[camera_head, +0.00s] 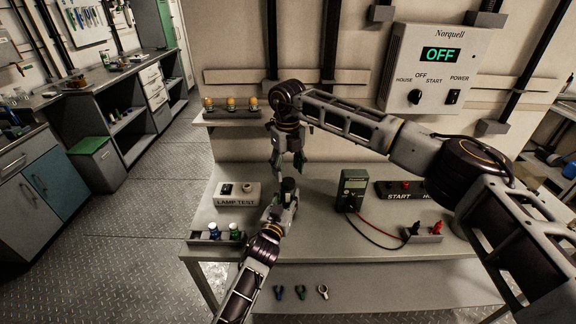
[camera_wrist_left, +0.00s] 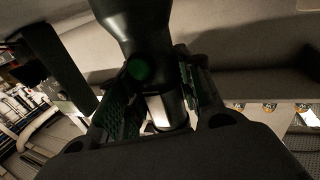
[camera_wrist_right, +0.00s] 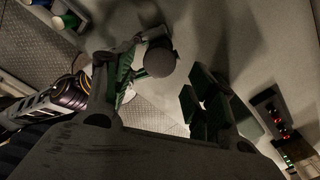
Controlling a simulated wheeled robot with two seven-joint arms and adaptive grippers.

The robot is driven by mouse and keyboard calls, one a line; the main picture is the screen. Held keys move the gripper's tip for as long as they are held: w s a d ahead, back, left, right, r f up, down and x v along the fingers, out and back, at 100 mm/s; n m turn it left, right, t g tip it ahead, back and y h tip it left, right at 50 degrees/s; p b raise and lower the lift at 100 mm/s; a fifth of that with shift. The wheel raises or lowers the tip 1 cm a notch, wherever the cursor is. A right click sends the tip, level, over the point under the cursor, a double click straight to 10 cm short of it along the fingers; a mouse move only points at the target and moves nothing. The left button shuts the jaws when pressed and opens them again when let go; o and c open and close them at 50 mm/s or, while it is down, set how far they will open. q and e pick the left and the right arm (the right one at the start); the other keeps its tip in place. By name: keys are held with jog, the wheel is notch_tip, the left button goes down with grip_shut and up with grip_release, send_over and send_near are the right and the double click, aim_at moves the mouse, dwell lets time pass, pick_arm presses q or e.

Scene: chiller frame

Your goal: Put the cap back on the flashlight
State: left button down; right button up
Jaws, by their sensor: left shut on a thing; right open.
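My left gripper (camera_head: 284,198) is shut on the black flashlight (camera_head: 288,184) above the table. In the left wrist view the flashlight (camera_wrist_left: 139,35) has a flared end, a green button and a pale metallic band low between the fingers. My right gripper (camera_head: 291,165) is open, pointing down just above it. In the right wrist view a round dark grey end (camera_wrist_right: 160,60), apparently the flashlight's, shows near the open fingers (camera_wrist_right: 163,100), with no contact visible. I cannot pick out the cap as a separate thing.
A shelf with amber lamps (camera_head: 231,105) and a Norquell panel reading OFF (camera_head: 437,65) are behind.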

aim_at(288, 181)
pick_arm(q)
jog(key=shift+f, duration=0.1)
pick_arm(e)
jog(key=shift+w+a+r, duration=0.1)
jog(key=shift+a+r, duration=0.05)
jog(key=shift+r, duration=0.4)
jog(key=shift+w+a+r, duration=0.1)
jog(key=shift+a+r, duration=0.05)
jog(key=shift+r, duration=0.4)
jog(key=shift+r+n, duration=0.25)
jog(key=shift+n, duration=0.05)
jog(key=n, duration=0.2)
jog(key=shift+s+d+r+n, duration=0.1)
jog(key=shift+r+n, duration=0.15)
jog(key=shift+n, duration=0.15)
jog(key=shift+s+d+n, duration=0.1)
jog(key=shift+n, duration=1)
jog(key=shift+s+d+n, duration=0.1)
jog(key=shift+n, duration=1)
jog(key=shift+f, duration=0.15)
jog(key=shift+f, duration=3.85)
